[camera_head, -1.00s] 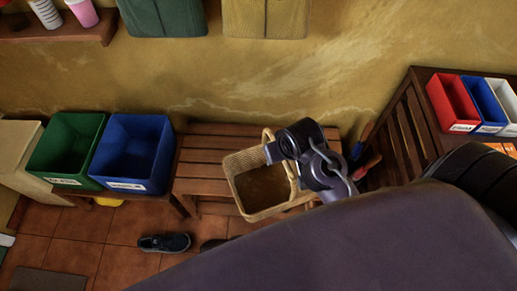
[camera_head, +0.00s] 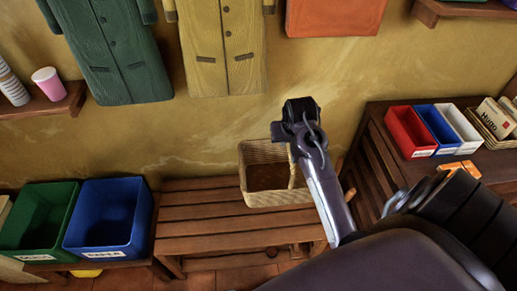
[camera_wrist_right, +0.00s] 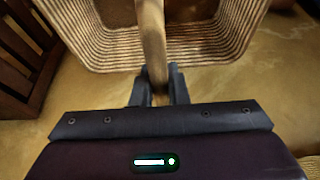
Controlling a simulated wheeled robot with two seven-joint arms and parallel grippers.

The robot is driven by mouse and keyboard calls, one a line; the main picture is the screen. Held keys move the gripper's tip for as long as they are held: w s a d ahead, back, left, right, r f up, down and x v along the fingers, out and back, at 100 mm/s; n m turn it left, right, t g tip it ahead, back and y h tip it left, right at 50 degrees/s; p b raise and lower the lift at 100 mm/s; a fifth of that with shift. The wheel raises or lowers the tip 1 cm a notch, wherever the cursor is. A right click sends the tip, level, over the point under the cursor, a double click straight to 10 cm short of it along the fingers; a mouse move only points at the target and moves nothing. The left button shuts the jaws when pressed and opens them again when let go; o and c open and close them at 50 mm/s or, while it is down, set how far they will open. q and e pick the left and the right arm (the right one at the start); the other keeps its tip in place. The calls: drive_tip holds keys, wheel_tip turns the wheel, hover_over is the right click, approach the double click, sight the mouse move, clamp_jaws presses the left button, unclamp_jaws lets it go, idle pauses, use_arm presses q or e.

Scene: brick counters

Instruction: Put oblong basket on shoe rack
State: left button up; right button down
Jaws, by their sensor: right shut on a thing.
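The oblong wicker basket (camera_head: 268,199) appears at the back of the slatted wooden shoe rack (camera_head: 215,228), close to the wall. I cannot tell whether it touches the slats or hangs just above them. My right gripper (camera_head: 299,135) comes in from the lower right, over the basket's right side. In the right wrist view the fingers of my right gripper (camera_wrist_right: 158,88) are shut on the basket's handle (camera_wrist_right: 152,45), with the ribbed basket wall (camera_wrist_right: 90,50) beyond. My arm hides part of the basket's right side. My left gripper is not in view.
Green (camera_head: 40,215) and blue (camera_head: 105,218) bins stand left of the rack. A wooden table (camera_head: 385,160) with red (camera_head: 410,131), blue and white boxes is at the right. Coats hang above. The rack's front slats are clear.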

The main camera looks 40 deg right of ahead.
sight(282, 180)
wheel_tip(282, 180, down, 20)
drive_tip(key=shift+r+b, duration=0.1)
drive_tip(key=shift+b, duration=0.2)
idle(0.3)
drive_tip(key=c, duration=1.4)
unclamp_jaws()
drive_tip(key=shift+f, duration=0.2)
drive_tip(key=p+v, duration=0.1)
drive_tip(key=v, duration=1.1)
drive_tip(key=shift+r, duration=0.1)
drive_tip(key=shift+a, duration=0.1)
